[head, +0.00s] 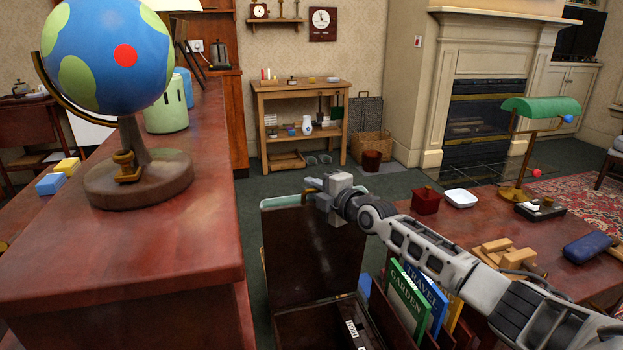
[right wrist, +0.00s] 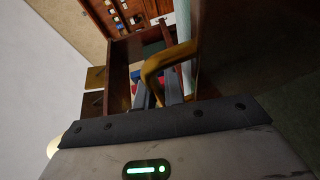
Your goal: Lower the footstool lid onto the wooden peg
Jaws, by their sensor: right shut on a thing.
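The footstool lid (head: 310,250) stands raised, nearly upright, at the back of the open footstool box (head: 315,327). Its dark brown underside faces me, and teal padding shows along its top edge. In the right wrist view my right gripper (right wrist: 161,94) is shut at a tan curved loop (right wrist: 155,68) beside the teal edge. I cannot make out the wooden peg. My left gripper is out of view.
A wooden counter with a globe (head: 105,55) stands close on the left. Upright books, one green (head: 408,300), stand right of the box under my right arm. A table (head: 460,226) with a lamp, a dark red box and wooden blocks lies to the right.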

